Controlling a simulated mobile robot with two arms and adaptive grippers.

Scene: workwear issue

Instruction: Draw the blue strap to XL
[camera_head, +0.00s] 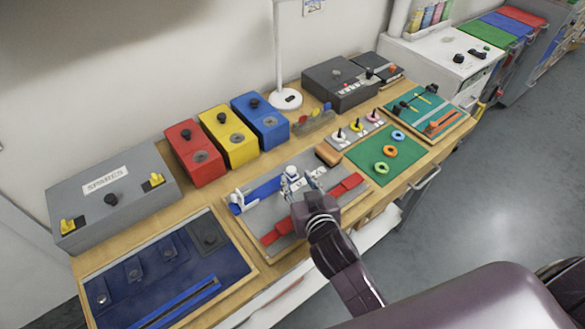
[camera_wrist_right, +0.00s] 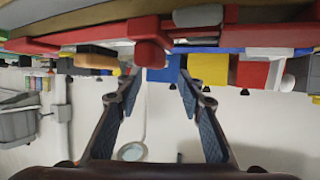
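The blue strap (camera_head: 262,190) lies across a grey board (camera_head: 252,217) in a wooden-edged tray. A white buckle-like piece (camera_head: 238,201) stands at its left end. My right gripper (camera_head: 294,180) is over the board by the strap's right part and hides some of it. In the right wrist view its fingers (camera_wrist_right: 158,78) are apart, with no strap visible between them. A red strap (camera_head: 283,229) lies along the board's near side; a red piece (camera_wrist_right: 150,54) shows just beyond the fingertips in the wrist view. No XL mark is readable. My left gripper is not in view.
Red (camera_head: 194,152), yellow (camera_head: 228,136) and blue (camera_head: 260,121) boxes stand behind the board. A grey SPARES case (camera_head: 140,203) is at left, above a dark blue mat (camera_head: 165,260). A green mat with rings (camera_head: 372,165) lies at right. A lamp base (camera_head: 286,99) stands behind.

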